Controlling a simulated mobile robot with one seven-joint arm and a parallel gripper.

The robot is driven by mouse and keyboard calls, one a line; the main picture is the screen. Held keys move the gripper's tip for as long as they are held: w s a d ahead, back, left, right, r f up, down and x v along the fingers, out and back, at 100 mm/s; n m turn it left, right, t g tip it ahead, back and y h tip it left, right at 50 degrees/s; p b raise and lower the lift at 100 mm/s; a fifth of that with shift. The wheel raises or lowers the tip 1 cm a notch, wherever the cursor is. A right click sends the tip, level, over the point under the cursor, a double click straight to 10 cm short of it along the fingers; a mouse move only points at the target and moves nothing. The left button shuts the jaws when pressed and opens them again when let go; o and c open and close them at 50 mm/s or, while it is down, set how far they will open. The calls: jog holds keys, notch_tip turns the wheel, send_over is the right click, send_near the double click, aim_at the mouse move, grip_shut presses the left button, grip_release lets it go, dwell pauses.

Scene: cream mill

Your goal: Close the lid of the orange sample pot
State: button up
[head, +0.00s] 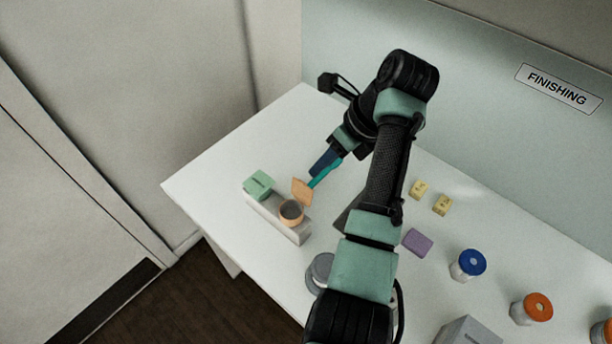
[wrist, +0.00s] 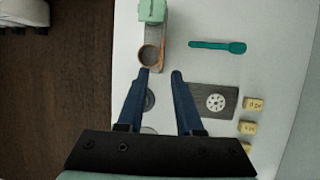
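The orange sample pot (head: 291,213) stands in a grey block (head: 300,236), its mouth open. Its orange lid (head: 302,190) stands up on the side toward my gripper. In the wrist view the pot (wrist: 149,56) is just beyond the fingertips, and the lid is seen nearly edge-on at its right. My gripper (wrist: 160,72) has blue fingers, spread apart with nothing held between them. In the head view the gripper (head: 317,170) is close behind the lid; I cannot tell whether it touches.
A teal spoon (wrist: 217,46) lies right of the block. A dark board with a holed disc (wrist: 215,102) and yellow cubes (wrist: 253,104) lie nearby. A purple block (head: 417,242), blue-topped jar (head: 468,264) and orange-topped jar (head: 532,308) stand right.

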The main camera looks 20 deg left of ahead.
aim_at(305, 184)
jog(key=p+x, duration=0.1)
jog(key=x, duration=0.8)
jog(key=shift+w+f+p, duration=0.1)
jog(key=shift+f+p, duration=0.15)
jog(key=shift+p, duration=0.15)
jog(key=shift+w+a+f, duration=0.15)
jog(key=shift+a+f, duration=0.05)
jog(key=shift+f, duration=0.35)
grip_shut()
jog(key=shift+r, duration=0.1)
